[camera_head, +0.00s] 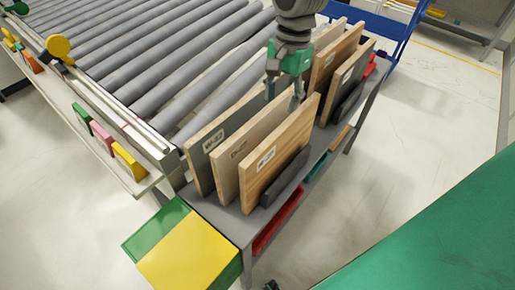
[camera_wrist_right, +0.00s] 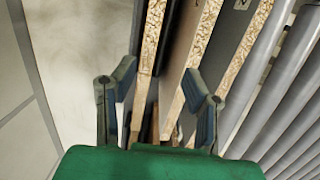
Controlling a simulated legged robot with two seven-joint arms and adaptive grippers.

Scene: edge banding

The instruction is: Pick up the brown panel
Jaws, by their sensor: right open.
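Several upright wood-toned and grey panels stand on edge in two groups on a rack. In the front group are a grey panel (camera_head: 205,150), a brown middle panel (camera_head: 243,150) with a label, and a lighter tan panel (camera_head: 280,155). I cannot read the labels surely, so which one is the brown panel is uncertain. My right gripper (camera_head: 285,98) is open and points down over the far end of the front group. In the right wrist view, the open fingers (camera_wrist_right: 162,92) have panel top edges (camera_wrist_right: 180,60) passing between them. My left gripper is out of view.
The rear group (camera_head: 337,60) stands close behind the gripper. Dark holders (camera_head: 287,178) brace the panels on the right. A roller conveyor (camera_head: 160,50) lies left. A green and yellow box (camera_head: 190,250) sits in front. A green surface (camera_head: 440,235) fills the lower right.

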